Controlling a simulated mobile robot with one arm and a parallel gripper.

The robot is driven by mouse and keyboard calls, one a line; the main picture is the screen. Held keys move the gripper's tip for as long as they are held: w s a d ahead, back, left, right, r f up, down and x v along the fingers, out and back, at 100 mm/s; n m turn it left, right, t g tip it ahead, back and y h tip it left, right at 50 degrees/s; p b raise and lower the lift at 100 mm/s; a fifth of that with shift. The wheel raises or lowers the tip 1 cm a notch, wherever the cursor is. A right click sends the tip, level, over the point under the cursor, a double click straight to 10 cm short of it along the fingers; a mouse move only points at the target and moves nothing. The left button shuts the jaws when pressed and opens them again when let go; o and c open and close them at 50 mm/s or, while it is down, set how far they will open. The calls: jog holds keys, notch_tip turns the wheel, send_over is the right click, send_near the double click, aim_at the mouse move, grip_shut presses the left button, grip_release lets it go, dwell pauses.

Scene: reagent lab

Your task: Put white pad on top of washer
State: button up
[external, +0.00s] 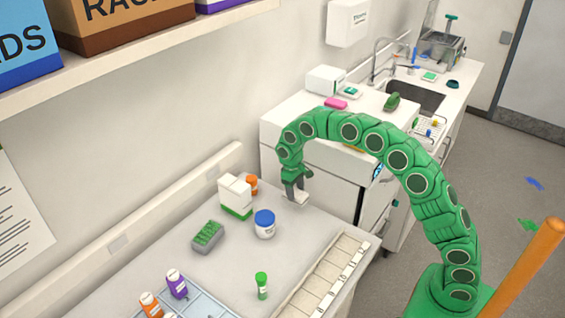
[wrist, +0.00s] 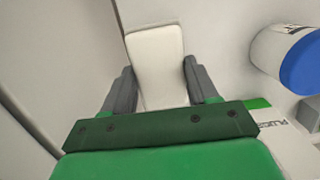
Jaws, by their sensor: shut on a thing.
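My gripper (external: 296,190) is shut on the white pad (external: 299,196) and holds it above the right end of the bench. In the wrist view the white pad (wrist: 158,65) sits between the two grey fingers of my gripper (wrist: 160,85). The washer (external: 325,179) is the white front-loading unit just behind and right of my gripper, its top higher than the bench. My arm hides part of its front and top. A pink pad (external: 336,103) lies on its top.
A blue-lidded jar (external: 264,224), a white-and-green box (external: 236,196) and an orange bottle (external: 252,184) stand on the bench near my gripper. A green-capped vial (external: 262,286) stands farther forward. A white box (external: 325,80) stands behind the pink pad; a sink (external: 415,96) lies beyond.

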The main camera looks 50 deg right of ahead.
jog(key=shift+d+r, duration=0.1)
jog(key=shift+r, duration=0.05)
jog(key=d+r+m+t+y, duration=0.1)
jog(key=d+r+m, duration=0.1)
jog(key=r+m, duration=0.75)
jog(key=d+r+m+t+y, duration=0.1)
jog(key=d+r+m, duration=0.1)
jog(key=r+m, duration=0.8)
jog(key=s+d+r+m+t+h, duration=0.2)
jog(key=s+d+r+m, duration=0.9)
jog(key=r+m, duration=0.45)
jog(key=shift+m, duration=0.5)
jog(key=w+d+f, duration=0.1)
jog(key=w+f, duration=0.2)
jog(key=w, duration=0.1)
jog(key=w+d+f, duration=0.1)
jog(key=w+f, duration=0.3)
jog(key=w+d+f, duration=0.1)
jog(key=w+f, duration=0.2)
jog(key=w, duration=0.2)
jog(key=shift+d+f, duration=0.4)
jog(key=shift+f+g, duration=0.3)
jog(key=shift+f, duration=1.15)
